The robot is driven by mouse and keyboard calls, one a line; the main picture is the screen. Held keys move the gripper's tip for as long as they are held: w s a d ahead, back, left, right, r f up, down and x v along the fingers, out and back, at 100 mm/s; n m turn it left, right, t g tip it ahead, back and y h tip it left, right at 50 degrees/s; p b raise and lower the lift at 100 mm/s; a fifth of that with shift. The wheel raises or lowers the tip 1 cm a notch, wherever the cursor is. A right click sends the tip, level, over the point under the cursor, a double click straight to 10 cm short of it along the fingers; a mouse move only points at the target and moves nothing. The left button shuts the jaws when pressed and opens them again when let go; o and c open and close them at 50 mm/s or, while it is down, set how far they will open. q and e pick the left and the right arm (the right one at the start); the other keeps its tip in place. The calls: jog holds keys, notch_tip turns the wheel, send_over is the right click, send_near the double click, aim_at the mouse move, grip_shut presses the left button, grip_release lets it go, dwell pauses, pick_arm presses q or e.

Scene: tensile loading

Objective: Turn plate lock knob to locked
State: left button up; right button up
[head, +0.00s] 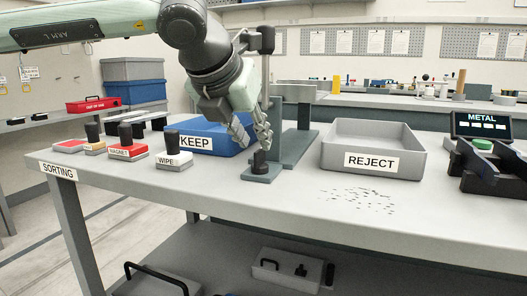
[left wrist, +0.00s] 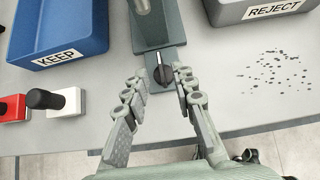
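The black plate lock knob (left wrist: 163,74) sits on the front end of a grey-green fixture base (left wrist: 150,38), with a pale pointer line on its top. In the head view the knob (head: 260,166) stands low on the base (head: 262,175), below my gripper. My left gripper (head: 252,135) points down from above, its fingers apart. In the left wrist view my left gripper (left wrist: 160,80) has one finger on each side of the knob, with a gap visible on the left; contact on the right cannot be told. My right gripper is not in view.
A blue KEEP bin (head: 205,136) is left of the fixture and a grey REJECT bin (head: 372,147) right. A fixture post (head: 265,85) rises close to my left gripper. Black-handled blocks, including WIPE (head: 174,160), stand left. Dark specks (head: 358,198) lie on the table (head: 280,205).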

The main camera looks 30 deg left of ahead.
aim_at(260, 149)
pick_arm(q)
jog(key=x, duration=0.5)
grip_shut()
